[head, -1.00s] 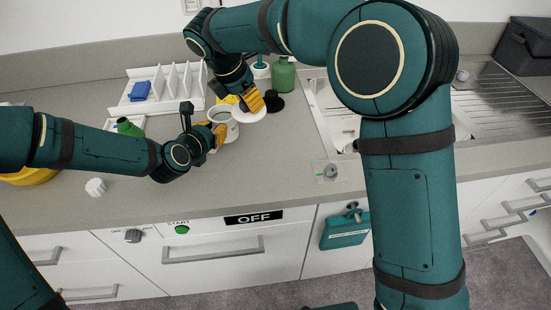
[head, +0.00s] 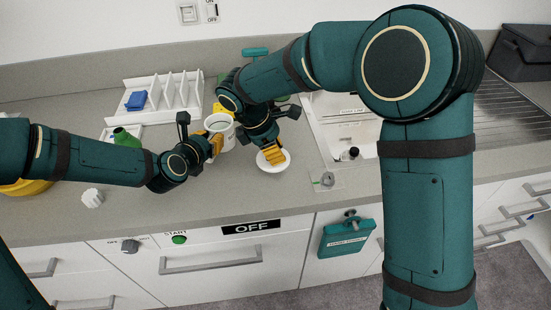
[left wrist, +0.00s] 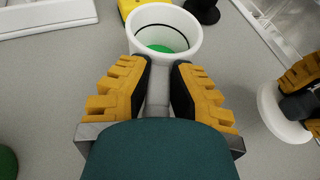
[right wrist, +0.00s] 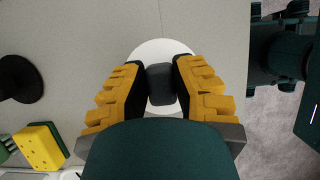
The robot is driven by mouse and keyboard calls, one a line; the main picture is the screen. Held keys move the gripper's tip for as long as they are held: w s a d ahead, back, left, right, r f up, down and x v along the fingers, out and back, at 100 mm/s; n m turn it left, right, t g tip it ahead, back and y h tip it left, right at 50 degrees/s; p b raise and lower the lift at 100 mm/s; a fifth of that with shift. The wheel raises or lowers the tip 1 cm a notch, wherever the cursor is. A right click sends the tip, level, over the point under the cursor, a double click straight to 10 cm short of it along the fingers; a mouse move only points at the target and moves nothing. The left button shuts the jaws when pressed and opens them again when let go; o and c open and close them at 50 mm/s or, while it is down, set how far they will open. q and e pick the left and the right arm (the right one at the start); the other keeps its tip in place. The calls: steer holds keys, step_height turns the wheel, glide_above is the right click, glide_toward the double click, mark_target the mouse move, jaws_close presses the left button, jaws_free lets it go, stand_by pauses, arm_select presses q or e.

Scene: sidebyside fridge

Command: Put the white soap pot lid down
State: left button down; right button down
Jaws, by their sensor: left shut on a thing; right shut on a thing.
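The white soap pot lid (head: 277,164) is a round white disc, at the counter's front part left of the sink. My right gripper (head: 272,153) is shut on its dark knob (right wrist: 161,84), seen in the right wrist view with the white disc (right wrist: 150,50) beyond. I cannot tell whether the lid touches the counter. The white pot (head: 222,128) stands open to the left of the lid, with something green inside in the left wrist view (left wrist: 163,38). My left gripper (head: 213,147) is shut on the pot's handle (left wrist: 158,95). The lid also shows in the left wrist view (left wrist: 280,118).
A white rack (head: 160,92) with a blue block (head: 136,101) stands at the back left. A white knobbed piece (head: 93,198) lies front left. The sink (head: 345,125) is to the right. A yellow and green sponge (right wrist: 42,148) and a dark round item (right wrist: 20,80) lie near.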

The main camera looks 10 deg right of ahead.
mark_target(258, 159)
steer(key=shift+f, duration=1.55)
steer(key=shift+f, duration=0.1)
steer(key=c, duration=0.9)
jaws_free()
steer(key=v, duration=1.2)
arm_select(q)
steer(key=c, duration=0.9)
jaws_free()
steer(key=shift+c, duration=0.2)
